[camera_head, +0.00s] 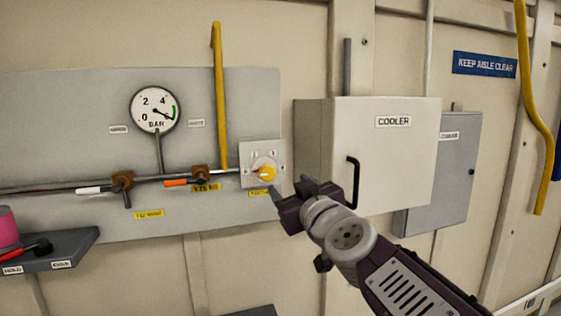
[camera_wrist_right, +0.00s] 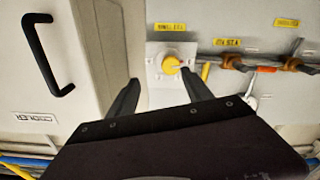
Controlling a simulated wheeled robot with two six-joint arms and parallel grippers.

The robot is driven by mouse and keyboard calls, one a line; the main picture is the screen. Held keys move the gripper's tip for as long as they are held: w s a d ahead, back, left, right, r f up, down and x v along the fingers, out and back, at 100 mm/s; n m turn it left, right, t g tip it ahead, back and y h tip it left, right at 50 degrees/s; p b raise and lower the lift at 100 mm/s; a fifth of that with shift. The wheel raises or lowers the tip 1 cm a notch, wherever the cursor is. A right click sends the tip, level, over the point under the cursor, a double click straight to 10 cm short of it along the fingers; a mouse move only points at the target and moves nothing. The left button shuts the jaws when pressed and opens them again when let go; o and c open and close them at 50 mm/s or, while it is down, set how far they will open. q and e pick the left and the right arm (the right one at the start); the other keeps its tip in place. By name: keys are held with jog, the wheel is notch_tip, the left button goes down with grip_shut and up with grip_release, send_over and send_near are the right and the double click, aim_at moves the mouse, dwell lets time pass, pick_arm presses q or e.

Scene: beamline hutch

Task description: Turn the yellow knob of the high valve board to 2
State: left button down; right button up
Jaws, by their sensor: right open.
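The yellow knob (camera_head: 267,173) sits on a small light plate (camera_head: 250,151) at the right end of the grey valve board (camera_head: 60,120). Small marks stand around the knob; I cannot read them surely. In the right wrist view the knob (camera_wrist_right: 171,65) shows beyond and between the fingers, nearer the right-hand one. My right gripper (camera_head: 289,190) is open and empty, just right of and below the knob in the head view, apart from it. It also shows in the right wrist view (camera_wrist_right: 163,95). My left gripper is not in view.
A cooler box (camera_head: 385,150) with a black handle (camera_head: 353,182) juts out right of the board. A gauge (camera_head: 155,109), a pipe with two valve levers and a yellow pipe (camera_head: 220,100) are left of the knob. A grey shelf (camera_head: 50,253) holds a pink item (camera_head: 8,228).

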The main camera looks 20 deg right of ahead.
jog(key=r, duration=0.1)
send_near(268, 173)
jog(key=w+a, duration=0.2)
jog(key=w+d, duration=0.1)
jog(key=w, duration=0.4)
jog(key=w+d, duration=0.1)
jog(key=w, duration=0.1)
jog(key=shift+w+d, duration=0.15)
jog(key=shift+d, duration=0.2)
jog(key=shift+w+a, duration=0.15)
jog(key=shift+a, duration=0.7)
jog(key=shift+d, duration=0.45)
grip_shut()
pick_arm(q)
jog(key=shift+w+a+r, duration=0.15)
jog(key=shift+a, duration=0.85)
pick_arm(e)
jog(key=shift+a, duration=0.15)
